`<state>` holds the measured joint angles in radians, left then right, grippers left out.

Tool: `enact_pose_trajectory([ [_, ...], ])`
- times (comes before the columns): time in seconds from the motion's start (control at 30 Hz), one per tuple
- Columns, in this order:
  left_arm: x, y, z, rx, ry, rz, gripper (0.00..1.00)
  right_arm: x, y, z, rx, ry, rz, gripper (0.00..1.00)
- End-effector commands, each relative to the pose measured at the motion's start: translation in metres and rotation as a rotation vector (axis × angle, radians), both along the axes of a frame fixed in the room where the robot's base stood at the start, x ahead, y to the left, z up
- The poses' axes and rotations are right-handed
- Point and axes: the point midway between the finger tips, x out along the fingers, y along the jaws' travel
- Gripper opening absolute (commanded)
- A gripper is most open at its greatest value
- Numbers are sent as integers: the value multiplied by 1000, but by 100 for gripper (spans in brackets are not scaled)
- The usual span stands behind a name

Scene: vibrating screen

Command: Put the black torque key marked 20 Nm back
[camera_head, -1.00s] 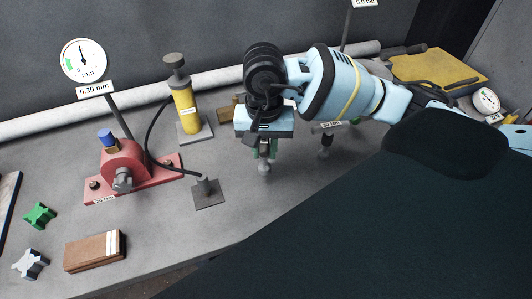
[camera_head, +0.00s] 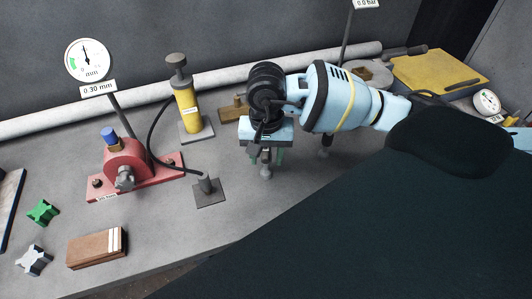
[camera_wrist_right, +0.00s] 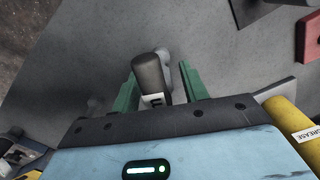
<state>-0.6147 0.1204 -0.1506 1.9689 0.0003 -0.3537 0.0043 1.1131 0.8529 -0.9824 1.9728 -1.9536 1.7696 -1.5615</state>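My right gripper (camera_head: 267,160) points down at the bench, its green fingers apart. In the right wrist view the open fingers (camera_wrist_right: 160,92) stand either side of a dark key handle (camera_wrist_right: 148,72), with a gap on each side. The handle has a white label whose marking I cannot read. A pale grey rounded piece (camera_wrist_right: 187,58) shows just behind it. In the head view a grey rounded foot (camera_head: 265,171) shows below the fingers; the handle is hidden there. A second dark upright piece (camera_head: 326,143) stands to the right, partly behind my arm. My left gripper is not in view.
A red fixture (camera_head: 125,160) with a 0.30 mm gauge (camera_head: 87,60) and a yellow grease pump (camera_head: 186,108) stand left of the gripper. A small grey plate (camera_head: 207,192) lies nearby. A brown block (camera_head: 95,248) and green knob (camera_head: 43,212) lie front left. A yellow tray (camera_head: 430,72) is back right.

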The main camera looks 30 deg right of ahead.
Motion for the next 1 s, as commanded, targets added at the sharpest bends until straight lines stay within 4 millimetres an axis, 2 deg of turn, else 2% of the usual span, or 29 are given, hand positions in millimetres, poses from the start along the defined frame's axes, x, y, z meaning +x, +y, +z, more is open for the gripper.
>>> enact_pose_trajectory([
  [0.27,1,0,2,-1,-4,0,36,0,0,1,0,-1,0,45],
  [0.43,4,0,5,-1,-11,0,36,1,0,13,1,-5,0,45],
  [0.57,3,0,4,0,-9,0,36,1,0,34,1,-5,1,45],
  [0.8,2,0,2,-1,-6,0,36,1,0,83,1,-5,0,45],
  [1.0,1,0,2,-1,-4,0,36,1,1,112,1,-2,1,45],
])
